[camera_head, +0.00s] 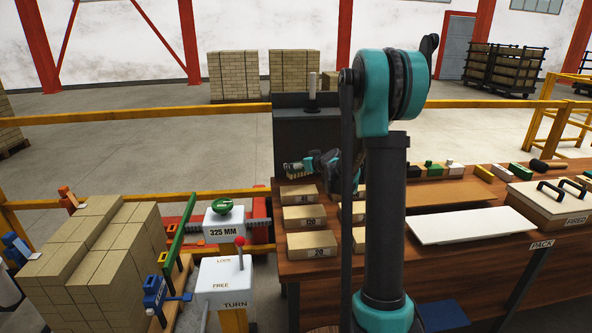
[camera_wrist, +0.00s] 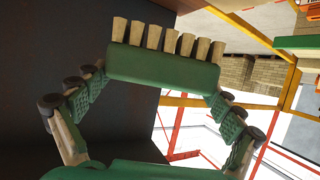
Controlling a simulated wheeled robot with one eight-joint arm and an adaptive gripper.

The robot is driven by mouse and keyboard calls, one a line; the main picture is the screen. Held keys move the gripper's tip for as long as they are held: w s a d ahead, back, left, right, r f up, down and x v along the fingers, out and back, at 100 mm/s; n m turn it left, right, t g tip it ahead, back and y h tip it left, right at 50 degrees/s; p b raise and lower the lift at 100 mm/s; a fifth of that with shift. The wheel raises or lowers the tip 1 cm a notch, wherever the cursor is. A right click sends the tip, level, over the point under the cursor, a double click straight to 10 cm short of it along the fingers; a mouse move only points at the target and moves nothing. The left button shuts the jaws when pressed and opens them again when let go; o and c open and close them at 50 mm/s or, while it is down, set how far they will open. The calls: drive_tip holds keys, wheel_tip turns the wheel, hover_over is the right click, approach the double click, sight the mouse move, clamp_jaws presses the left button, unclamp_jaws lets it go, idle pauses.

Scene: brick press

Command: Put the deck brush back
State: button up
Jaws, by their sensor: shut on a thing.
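The deck brush (camera_wrist: 163,68) has a green block with a row of several pale bristle tufts along one edge. My gripper (camera_wrist: 158,90) is shut on the block, with a green-padded finger at each end of it. In the head view my gripper (camera_head: 305,165) is small and far off, at the back left of the wooden table. The tan bristles of the brush (camera_head: 297,177) show just below it, in front of a dark cabinet (camera_head: 292,130). Whether the bristles touch anything below is hard to tell. My arm hides part of the table's middle.
Marked boxes (camera_head: 304,217) stand along the table's left side. A white board (camera_head: 472,226) and a handled FIRED box (camera_head: 552,203) lie to the right. Small blocks (camera_head: 453,168) and a mallet (camera_head: 547,164) line the back. A brick stack (camera_head: 90,260) and press controls (camera_head: 223,222) stand left.

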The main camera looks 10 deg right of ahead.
drive_tip(key=w, duration=1)
drive_tip(key=shift+w+d+f, duration=0.1)
drive_tip(key=shift+w+f, duration=0.1)
drive_tip(key=shift+f, duration=1.6)
drive_tip(key=shift+w+f, duration=0.15)
drive_tip(key=shift+f, duration=1.6)
drive_tip(key=shift+s+f, duration=0.2)
drive_tip(key=shift+f, duration=0.3)
drive_tip(key=o, duration=1)
